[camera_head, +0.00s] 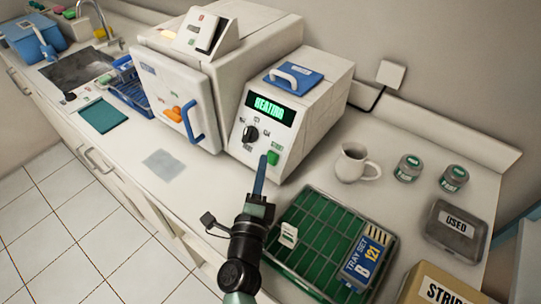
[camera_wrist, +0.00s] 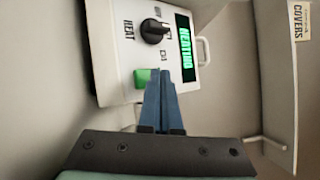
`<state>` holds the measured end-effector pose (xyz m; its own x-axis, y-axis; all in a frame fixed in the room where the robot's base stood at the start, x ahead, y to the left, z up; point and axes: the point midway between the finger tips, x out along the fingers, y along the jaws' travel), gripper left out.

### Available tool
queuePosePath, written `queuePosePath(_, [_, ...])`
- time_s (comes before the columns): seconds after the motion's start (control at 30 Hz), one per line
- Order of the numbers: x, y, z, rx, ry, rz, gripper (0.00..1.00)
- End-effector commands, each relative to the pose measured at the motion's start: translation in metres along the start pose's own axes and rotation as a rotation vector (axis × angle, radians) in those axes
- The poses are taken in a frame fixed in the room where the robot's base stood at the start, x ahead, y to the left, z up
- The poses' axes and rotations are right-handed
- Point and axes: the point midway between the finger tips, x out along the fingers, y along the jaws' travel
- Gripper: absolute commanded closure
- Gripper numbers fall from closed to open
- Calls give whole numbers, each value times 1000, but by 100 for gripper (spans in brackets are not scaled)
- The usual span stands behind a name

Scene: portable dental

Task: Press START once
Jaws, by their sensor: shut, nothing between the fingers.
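The white heating unit (camera_head: 308,130) stands on the counter, with a lit display (camera_head: 268,109) reading HEATING in green. Its front carries a black knob (camera_head: 251,133) and a green button (camera_head: 273,158) at the lower right; its label is too small to read. The button also shows in the wrist view (camera_wrist: 142,77), left of the fingertips. My gripper (camera_head: 263,158) has its blue fingers shut with nothing between them. The fingertips (camera_wrist: 162,74) are right beside the button in both views; I cannot tell whether they touch the panel or button.
A green tray (camera_head: 290,262) labelled TRAY SET lies in front of the unit. A white jug (camera_head: 354,164), two small jars (camera_head: 408,168) and a USED box (camera_head: 457,230) stand to the right. A larger white cabinet (camera_head: 213,70) with a blue handle is to the left.

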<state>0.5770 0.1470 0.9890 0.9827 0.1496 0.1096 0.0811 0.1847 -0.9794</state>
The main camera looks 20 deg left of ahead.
Motion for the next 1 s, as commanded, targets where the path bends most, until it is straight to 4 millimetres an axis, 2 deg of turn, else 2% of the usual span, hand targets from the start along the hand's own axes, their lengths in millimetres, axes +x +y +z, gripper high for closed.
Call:
queuePosePath(0.1, [-8, -11, 8, 0, -2, 1, 100])
queuePosePath(0.43, [-29, -24, 22, 0, -1, 0, 100])
queuePosePath(1.0, [-31, -24, 23, 0, 0, -1, 100])
